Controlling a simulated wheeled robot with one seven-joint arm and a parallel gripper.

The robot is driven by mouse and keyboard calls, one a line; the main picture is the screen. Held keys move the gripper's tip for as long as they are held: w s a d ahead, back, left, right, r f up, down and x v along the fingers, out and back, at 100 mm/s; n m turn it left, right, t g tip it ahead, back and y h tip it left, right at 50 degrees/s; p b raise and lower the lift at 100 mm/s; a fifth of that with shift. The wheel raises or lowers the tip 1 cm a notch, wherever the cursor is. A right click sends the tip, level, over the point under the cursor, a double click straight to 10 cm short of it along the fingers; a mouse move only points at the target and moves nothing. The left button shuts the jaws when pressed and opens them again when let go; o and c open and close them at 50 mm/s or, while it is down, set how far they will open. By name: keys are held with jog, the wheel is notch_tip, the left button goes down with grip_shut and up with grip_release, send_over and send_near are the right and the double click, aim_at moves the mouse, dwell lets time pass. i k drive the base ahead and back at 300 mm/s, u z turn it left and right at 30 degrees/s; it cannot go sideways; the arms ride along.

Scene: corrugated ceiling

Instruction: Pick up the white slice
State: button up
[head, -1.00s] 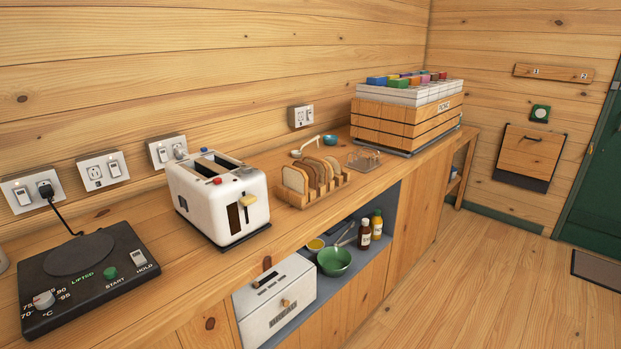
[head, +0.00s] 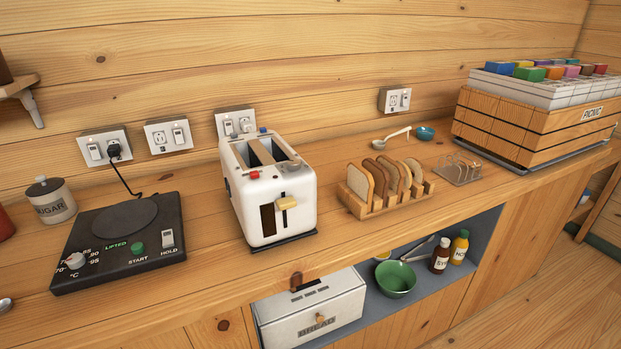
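Several bread slices stand upright in a wooden rack (head: 386,207) on the counter, right of the toaster. The leftmost slice (head: 358,183) shows a pale, whitish face with a brown crust and looks like the white slice. The slice behind it (head: 377,174) is darker brown. The slices further right are lighter tan and partly hidden by those in front. My gripper is not in view.
A white two-slot toaster (head: 270,190) stands left of the rack. A small wire rack (head: 460,170) and a picnic crate (head: 530,125) are to the right. A hot plate (head: 120,240) is at left. An open shelf below holds a green bowl (head: 395,279) and bottles.

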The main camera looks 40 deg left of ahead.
aim_at(360, 180)
jog(key=u, duration=0.6)
jog(key=i, duration=0.9)
jog(key=u, duration=0.5)
